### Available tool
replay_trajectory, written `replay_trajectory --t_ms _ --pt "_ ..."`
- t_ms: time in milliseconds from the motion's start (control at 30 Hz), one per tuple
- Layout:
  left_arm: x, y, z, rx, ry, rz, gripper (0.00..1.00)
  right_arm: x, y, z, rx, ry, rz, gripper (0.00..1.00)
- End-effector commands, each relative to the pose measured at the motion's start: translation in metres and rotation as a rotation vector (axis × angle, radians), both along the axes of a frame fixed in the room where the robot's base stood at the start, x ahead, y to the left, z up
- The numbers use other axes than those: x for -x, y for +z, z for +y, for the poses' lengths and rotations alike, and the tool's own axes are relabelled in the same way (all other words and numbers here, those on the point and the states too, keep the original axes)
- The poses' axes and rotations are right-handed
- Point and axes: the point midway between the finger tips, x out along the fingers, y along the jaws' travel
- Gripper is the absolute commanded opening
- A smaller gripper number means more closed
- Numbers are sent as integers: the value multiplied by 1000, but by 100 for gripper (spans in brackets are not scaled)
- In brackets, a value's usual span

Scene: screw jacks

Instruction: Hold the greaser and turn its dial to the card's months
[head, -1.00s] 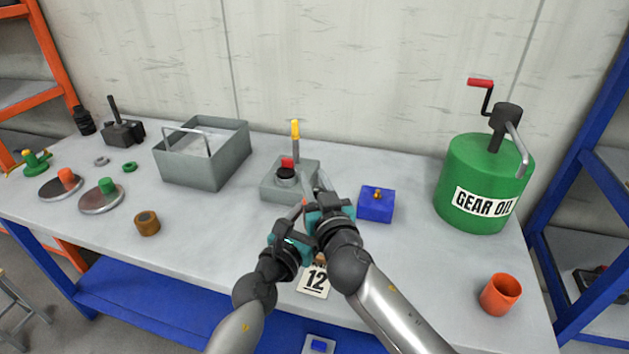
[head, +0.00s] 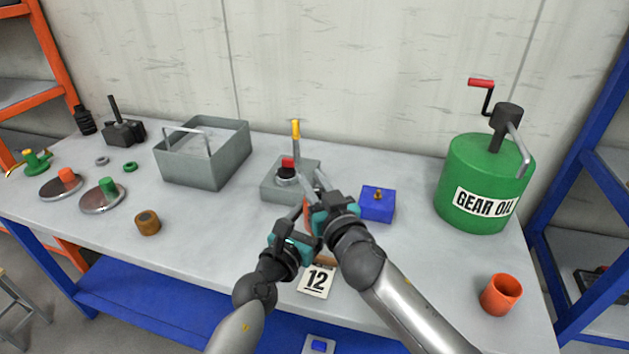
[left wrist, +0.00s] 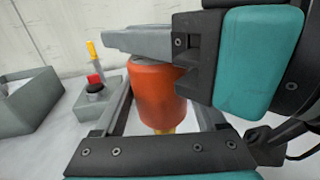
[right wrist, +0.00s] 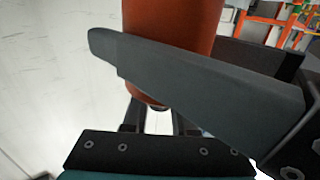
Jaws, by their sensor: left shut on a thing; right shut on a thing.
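The greaser is an orange cylinder (left wrist: 157,92) with a yellowish tip below, upright in the left wrist view. It also shows in the right wrist view (right wrist: 172,25), and only as a sliver in the head view (head: 306,210). My left gripper (head: 300,214) is shut on the greaser's body. My right gripper (head: 319,186) is shut at the greaser's end, where the dial is mostly hidden; its grey finger (left wrist: 140,40) crosses the top in the left wrist view. The dial's marks cannot be read.
A grey block with a red button (head: 287,168) and a blue box (head: 377,204) stand close behind my grippers. A grey open bin (head: 200,165) is left, a green gear oil drum (head: 478,185) right, an orange cup (head: 501,294) front right. The front left tabletop is clear.

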Motion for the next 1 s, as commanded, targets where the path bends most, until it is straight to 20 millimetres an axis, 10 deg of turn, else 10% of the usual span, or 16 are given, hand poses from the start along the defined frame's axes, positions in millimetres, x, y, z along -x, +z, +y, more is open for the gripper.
replay_trajectory --t_ms 1000 --pt "1 2 -3 3 -5 -4 0 16 1 17 1 848 -6 0"
